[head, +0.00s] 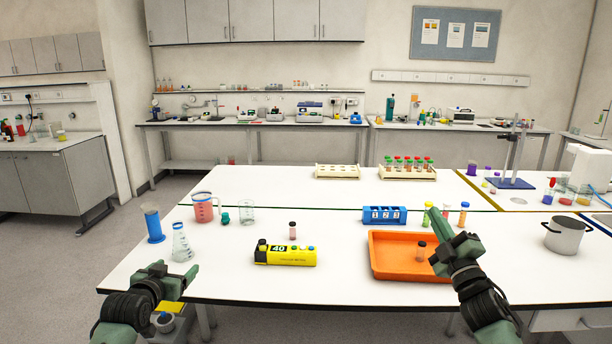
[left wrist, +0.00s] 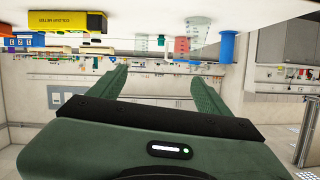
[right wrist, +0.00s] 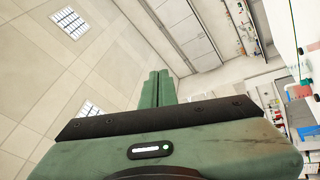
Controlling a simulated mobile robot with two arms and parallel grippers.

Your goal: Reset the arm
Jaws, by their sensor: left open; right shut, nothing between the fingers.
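My left gripper (head: 176,279) is open and empty at the near left edge of the white table (head: 340,225). Its spread fingers also show in the left wrist view (left wrist: 155,92). My right gripper (head: 437,222) is raised above the orange tray (head: 390,277). In the right wrist view its fingers (right wrist: 158,85) are shut together with nothing between them. The right arm hides part of the tray's right side.
A yellow device (head: 285,256), a small vial (head: 292,230), a flask (head: 181,243), beakers and a blue cylinder (head: 153,225) stand on the left half. A blue numbered block (head: 384,215) is behind the tray. A pot (head: 567,235) stands right. Tube racks (head: 337,172) are farther back.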

